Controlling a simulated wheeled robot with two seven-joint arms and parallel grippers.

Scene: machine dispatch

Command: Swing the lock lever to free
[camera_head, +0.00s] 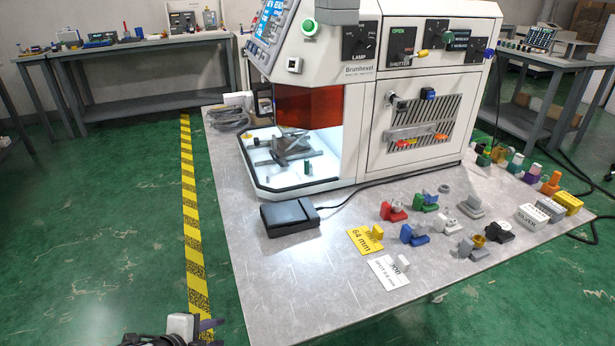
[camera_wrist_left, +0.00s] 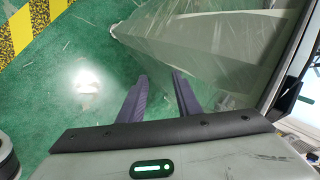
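The white machine (camera_head: 355,130) stands on the grey table with its orange window raised over a lit chamber. Its front has knobs and small levers: a grey one (camera_head: 397,102) and a blue one (camera_head: 428,93) sit at the top of the slotted side panel. I cannot tell which part is the lock lever. A grey metal fixture (camera_head: 292,147) stands in the chamber. My left gripper (camera_head: 207,328) is low at the bottom edge, left of the table and away from the machine. In the left wrist view its dark fingers (camera_wrist_left: 160,80) are apart with nothing between them. My right gripper is out of view.
A black box with a cable (camera_head: 289,216) lies before the chamber. Several coloured parts (camera_head: 415,234) and a yellow "64 mm" card (camera_head: 365,240) lie on the table's right half. The table's front left is clear. A yellow-black floor stripe (camera_head: 190,215) runs along its left.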

